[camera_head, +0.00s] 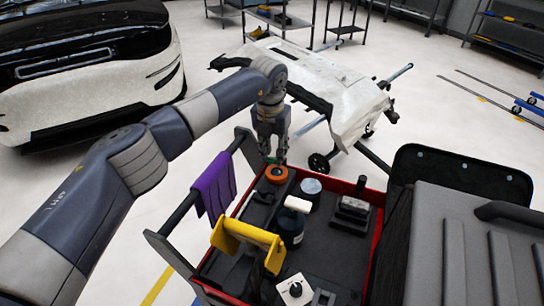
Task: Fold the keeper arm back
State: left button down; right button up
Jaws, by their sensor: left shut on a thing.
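My left gripper (279,160) reaches in from the left and points down over the far end of the red-edged cart (372,226). I cannot tell for sure which part is the keeper arm. An orange roll (276,175) lies in the cart just below the fingertips. My right gripper is not in view.
The cart holds a dark bottle with a white cap (293,222), a pale-lidded jar (311,187) and a black tool (351,211). A white bumper (330,85) on a wheeled stand is beyond; a car (90,75) is left.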

pick_arm(q)
jog(key=shift+w+r, duration=0.2)
jog(key=shift+w, duration=0.1)
jog(key=c, duration=1.4)
grip_release()
jog(key=shift+c, duration=0.2)
jog(key=shift+o, duration=0.8)
jog(key=shift+w+d+f, duration=0.15)
jog(key=shift+w+f, duration=0.05)
jog(key=shift+f, duration=0.15)
jog(key=shift+s+r, duration=0.15)
jog(key=shift+r, duration=0.1)
notch_tip(320, 180, up, 12)
jog(key=s, duration=0.1)
jog(key=shift+s+a+f, duration=0.2)
jog(key=shift+a+f, duration=0.05)
jog(key=shift+a, duration=0.05)
